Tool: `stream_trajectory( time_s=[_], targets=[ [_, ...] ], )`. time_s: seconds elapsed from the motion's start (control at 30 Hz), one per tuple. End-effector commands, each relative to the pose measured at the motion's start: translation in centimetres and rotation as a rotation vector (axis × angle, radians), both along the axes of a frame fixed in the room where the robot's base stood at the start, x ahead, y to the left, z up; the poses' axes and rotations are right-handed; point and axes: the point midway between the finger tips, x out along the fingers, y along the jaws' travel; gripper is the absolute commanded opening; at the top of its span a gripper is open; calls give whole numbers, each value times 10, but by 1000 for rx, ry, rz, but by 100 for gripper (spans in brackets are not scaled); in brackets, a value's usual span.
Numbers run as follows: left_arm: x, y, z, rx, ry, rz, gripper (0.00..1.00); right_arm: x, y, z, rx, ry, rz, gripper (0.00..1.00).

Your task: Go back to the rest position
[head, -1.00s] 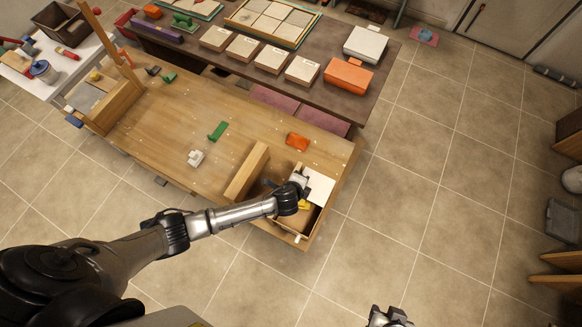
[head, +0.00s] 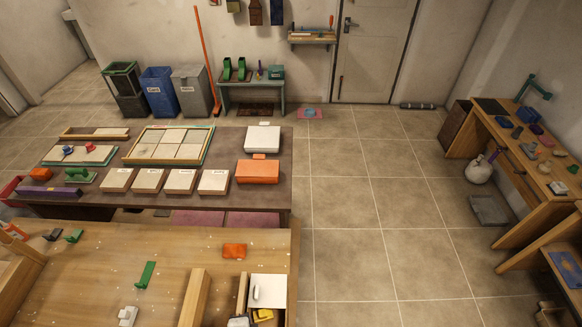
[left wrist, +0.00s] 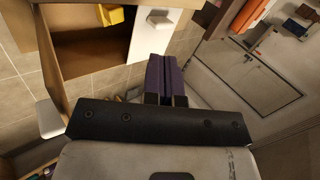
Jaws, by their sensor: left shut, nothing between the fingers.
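My left gripper (left wrist: 167,62) shows in the left wrist view with its dark purple fingers together and nothing between them. An open wooden box (left wrist: 50,42) lies beyond and to the left of the fingers, with a yellow item (left wrist: 111,15) and a white panel (left wrist: 150,35) at its top. In the head view the box corner shows at the bottom with the white panel (head: 267,291) and the yellow item (head: 262,315). Neither of my arms shows in the head view now. My right gripper is in no current view.
The workbench (head: 85,280) holds a green tool (head: 146,274), an orange block (head: 234,250) and a wooden beam (head: 194,298). A dark table (head: 225,206) with boxes stands behind it. The tiled floor (head: 375,225) is clear toward the right-hand desk (head: 520,170).

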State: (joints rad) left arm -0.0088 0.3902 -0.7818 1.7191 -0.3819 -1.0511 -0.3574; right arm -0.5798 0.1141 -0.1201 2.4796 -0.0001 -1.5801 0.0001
Motion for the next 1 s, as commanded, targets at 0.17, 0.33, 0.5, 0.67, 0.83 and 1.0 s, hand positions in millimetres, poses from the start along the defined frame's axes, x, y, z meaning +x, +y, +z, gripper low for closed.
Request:
stream_trajectory(
  time_s=[0.17,0.33,0.5,0.67,0.83,1.0],
  targets=[
    [-9,3,33,-147,72,266,0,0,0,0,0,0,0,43],
    [-3,7,107,-371,86,505,0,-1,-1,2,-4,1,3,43],
    [-35,22,177,-606,132,700,0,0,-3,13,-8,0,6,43],
    [-83,51,210,-740,148,847,0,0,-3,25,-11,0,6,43],
    [-129,69,197,-728,213,980,0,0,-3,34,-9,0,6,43],
    [-161,66,183,-703,287,1021,0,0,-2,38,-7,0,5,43]
  ],
)
